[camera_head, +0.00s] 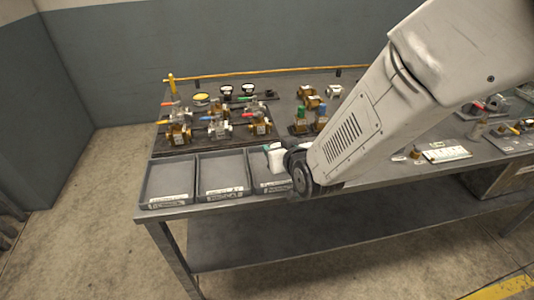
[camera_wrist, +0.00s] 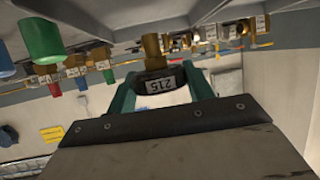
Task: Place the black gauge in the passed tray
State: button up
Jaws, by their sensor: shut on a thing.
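In the wrist view, my gripper (camera_wrist: 161,86) has its two teal fingers shut on the black gauge (camera_wrist: 150,84). The gauge is a dark round body with a white number label and a brass stem (camera_wrist: 152,46). Its dial face is not seen. In the head view my arm hides the fingers and the held gauge; the wrist end is over the right one of three dark trays. The left tray (camera_head: 148,193), middle tray (camera_head: 202,190) and right tray (camera_head: 257,174) stand along the front left table edge and look empty where visible. Their labels are too small to read.
A dark board (camera_head: 160,146) with several valves and gauges lies behind the trays. Brass fittings with green caps (camera_head: 301,112) stand to its right. A yellow rail (camera_head: 250,73) runs along the back. A white card (camera_head: 446,154) and more parts lie to the right.

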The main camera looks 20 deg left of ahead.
jog(key=shift+w+a, duration=0.25)
jog(key=shift+a, duration=0.2)
jog(key=f, duration=0.1)
jog(key=a+f, duration=0.1)
jog(key=f, duration=0.1)
jog(key=shift+w, duration=0.15)
jog(key=shift+w+d+f, duration=0.1)
jog(key=shift+d+f, duration=0.05)
jog(key=shift+f, duration=0.15)
jog(key=shift+f, duration=0.15)
jog(key=o, duration=1.1)
jog(key=shift+c, duration=0.2)
